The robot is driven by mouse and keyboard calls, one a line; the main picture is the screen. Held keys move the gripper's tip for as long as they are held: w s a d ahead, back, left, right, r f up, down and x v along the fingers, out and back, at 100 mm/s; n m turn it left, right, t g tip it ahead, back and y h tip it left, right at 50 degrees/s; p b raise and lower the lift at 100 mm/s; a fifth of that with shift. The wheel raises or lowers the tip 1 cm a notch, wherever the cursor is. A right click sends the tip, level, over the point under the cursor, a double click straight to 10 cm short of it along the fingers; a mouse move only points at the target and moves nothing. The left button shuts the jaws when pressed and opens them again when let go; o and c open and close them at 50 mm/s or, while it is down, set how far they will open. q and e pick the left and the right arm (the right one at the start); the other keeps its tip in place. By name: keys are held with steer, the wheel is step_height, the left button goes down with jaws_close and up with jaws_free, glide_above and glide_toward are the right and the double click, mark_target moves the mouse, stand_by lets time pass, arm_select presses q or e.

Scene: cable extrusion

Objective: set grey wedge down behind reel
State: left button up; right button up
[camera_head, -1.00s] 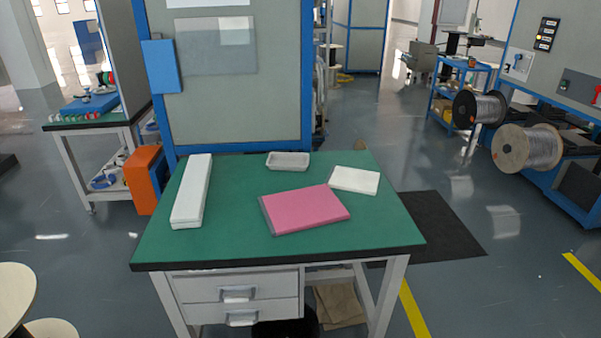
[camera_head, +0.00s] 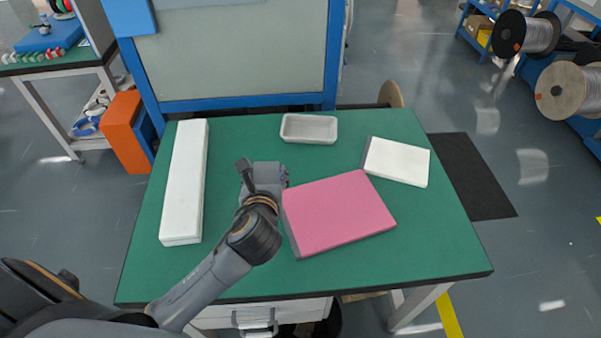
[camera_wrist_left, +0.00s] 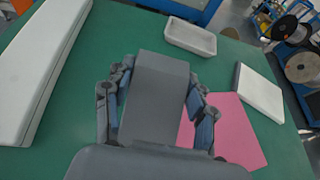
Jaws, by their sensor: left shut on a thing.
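My left gripper (camera_head: 262,178) is above the green table, just left of the pink folder-like slab. In the left wrist view its fingers (camera_wrist_left: 158,78) are shut on the grey wedge (camera_wrist_left: 157,98), a dark grey block held between them. In the head view the wedge is hard to tell apart from the grey gripper. A tan disc (camera_head: 391,94), perhaps another reel, shows partly behind the table's back edge. My right gripper is not in view.
The green table (camera_head: 235,270) bears a long white box (camera_head: 184,185), a white tray (camera_head: 309,128), the pink slab (camera_head: 338,212) and a white slab (camera_head: 398,161). A blue-framed panel (camera_head: 235,50) stands behind. Bare tabletop shows at the front and right.

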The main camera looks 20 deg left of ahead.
arm_select(q)
steer(key=shift+w+a+r+y, duration=0.15)
steer(key=shift+w+r+y, duration=0.15)
steer(key=shift+w+r, duration=0.25)
steer(key=shift+w+a, duration=0.15)
steer(key=shift+w, duration=0.2)
steer(key=shift+n, duration=0.3)
steer(key=w+a+f, duration=0.2)
steer(key=w+f, duration=0.1)
steer(key=w+a+f, duration=0.2)
steer(key=w+f, duration=0.1)
steer(key=w, duration=0.1)
steer(key=w+a+f+b, duration=0.1)
steer(key=w+a+f, duration=0.1)
steer(key=w+f, duration=0.1)
steer(key=shift+w+a+f, duration=0.1)
steer(key=shift+w+a, duration=0.2)
steer(key=shift+w, duration=0.25)
steer(key=shift+w+a+f, duration=0.1)
steer(key=shift+w+f, duration=0.1)
steer(key=shift+f, duration=0.1)
step_height(320, 180, down, 3)
steer(key=shift+w+f, duration=0.1)
steer(key=shift+f, duration=0.05)
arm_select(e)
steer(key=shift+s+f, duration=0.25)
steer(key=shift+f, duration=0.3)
